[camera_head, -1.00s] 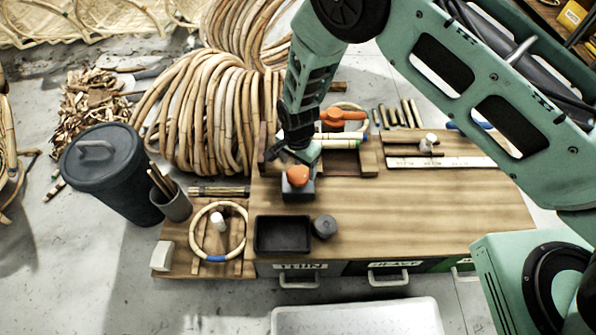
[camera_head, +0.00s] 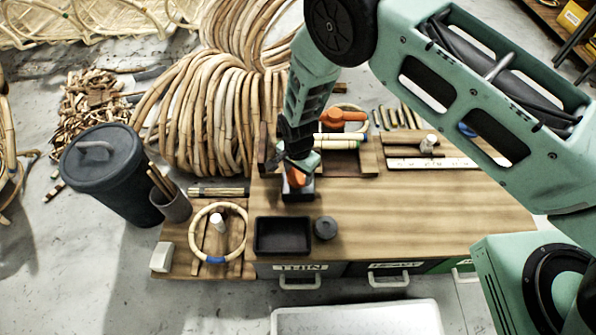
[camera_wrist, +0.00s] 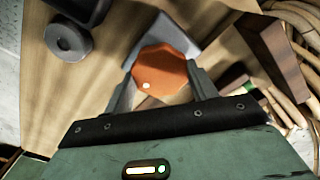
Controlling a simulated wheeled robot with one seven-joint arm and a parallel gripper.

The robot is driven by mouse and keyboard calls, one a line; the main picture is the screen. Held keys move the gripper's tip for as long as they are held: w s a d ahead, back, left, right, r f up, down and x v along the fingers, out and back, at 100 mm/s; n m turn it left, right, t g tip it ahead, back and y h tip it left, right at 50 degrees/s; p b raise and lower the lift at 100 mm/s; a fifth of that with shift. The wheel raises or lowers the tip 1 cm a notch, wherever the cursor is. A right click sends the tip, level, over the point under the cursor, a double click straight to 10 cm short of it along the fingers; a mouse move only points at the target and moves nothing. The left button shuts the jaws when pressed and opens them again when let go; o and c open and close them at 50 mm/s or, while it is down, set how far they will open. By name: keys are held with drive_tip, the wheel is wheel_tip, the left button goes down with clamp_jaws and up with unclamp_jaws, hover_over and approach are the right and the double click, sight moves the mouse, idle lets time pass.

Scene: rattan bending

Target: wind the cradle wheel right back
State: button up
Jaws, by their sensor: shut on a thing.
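The orange cradle wheel (camera_head: 296,178) sits on a small dark grey block (camera_head: 298,193) at the left part of the wooden bench. My gripper (camera_head: 298,168) reaches down onto it from above and partly hides it in the head view. In the wrist view the faceted wheel (camera_wrist: 160,70) lies between my two grey fingers, with the paler block (camera_wrist: 178,38) behind it. My gripper (camera_wrist: 161,80) is shut on the wheel.
A black tray (camera_head: 282,250) and a grey round piece (camera_head: 325,228) lie just in front of the block. A rattan ring (camera_head: 205,256) lies on the board at left. The bench's front right (camera_head: 440,215) is clear.

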drive_tip(key=n+b, duration=0.1)
drive_tip(key=n, duration=1)
drive_tip(key=n+b, duration=0.1)
drive_tip(key=n, duration=0.4)
drive_tip(key=shift+n, duration=2.4)
drive_tip(key=o, duration=1)
